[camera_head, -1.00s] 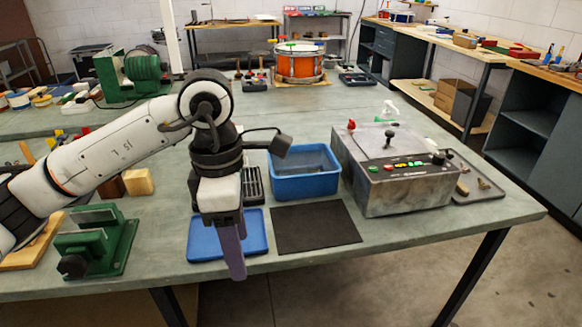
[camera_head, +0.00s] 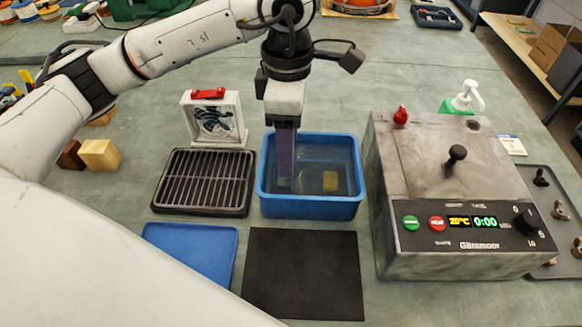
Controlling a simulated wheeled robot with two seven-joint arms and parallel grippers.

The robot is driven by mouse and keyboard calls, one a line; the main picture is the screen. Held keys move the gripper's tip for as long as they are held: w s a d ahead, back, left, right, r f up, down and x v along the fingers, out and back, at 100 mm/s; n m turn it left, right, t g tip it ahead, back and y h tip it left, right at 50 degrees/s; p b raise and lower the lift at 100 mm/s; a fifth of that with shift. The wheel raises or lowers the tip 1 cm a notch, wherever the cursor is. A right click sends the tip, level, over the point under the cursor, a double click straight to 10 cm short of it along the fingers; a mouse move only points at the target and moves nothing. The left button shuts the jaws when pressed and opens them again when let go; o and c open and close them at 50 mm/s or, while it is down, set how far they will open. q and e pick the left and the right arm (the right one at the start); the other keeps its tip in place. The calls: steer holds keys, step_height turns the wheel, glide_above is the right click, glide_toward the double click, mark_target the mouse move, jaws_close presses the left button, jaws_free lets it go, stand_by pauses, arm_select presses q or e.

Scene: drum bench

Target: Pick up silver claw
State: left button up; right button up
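My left gripper (camera_head: 285,160) points down into the blue bin (camera_head: 312,207), its purple fingers near the bin's left side. The fingers overlap in this view, so their opening is hidden. A faint pale grey patch shows at the fingertips inside the bin; I cannot tell whether it is a silver claw or part of the finger. Small metal pieces lie on the dark tray at the far right, one dull greyish-brown (camera_head: 559,211); I cannot tell whether one is the silver claw. My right gripper is not in view.
The grey machine (camera_head: 455,240) with a lever and display stands right of the bin. A slatted black rack (camera_head: 205,181) stands left, with a white framed stand (camera_head: 213,120) behind. A blue tray (camera_head: 190,250) and black mat (camera_head: 304,275) lie empty in front.

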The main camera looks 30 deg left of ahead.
mark_target(285, 179)
arm_select(q)
steer(key=f, duration=0.4)
steer(key=f+p, duration=0.1)
steer(key=f, duration=0.1)
steer(key=shift+s+a, duration=0.25)
steer(key=shift+s, duration=0.15)
steer(key=shift+w+f, duration=0.1)
steer(key=shift+f, duration=0.4)
steer(key=c, duration=1.1)
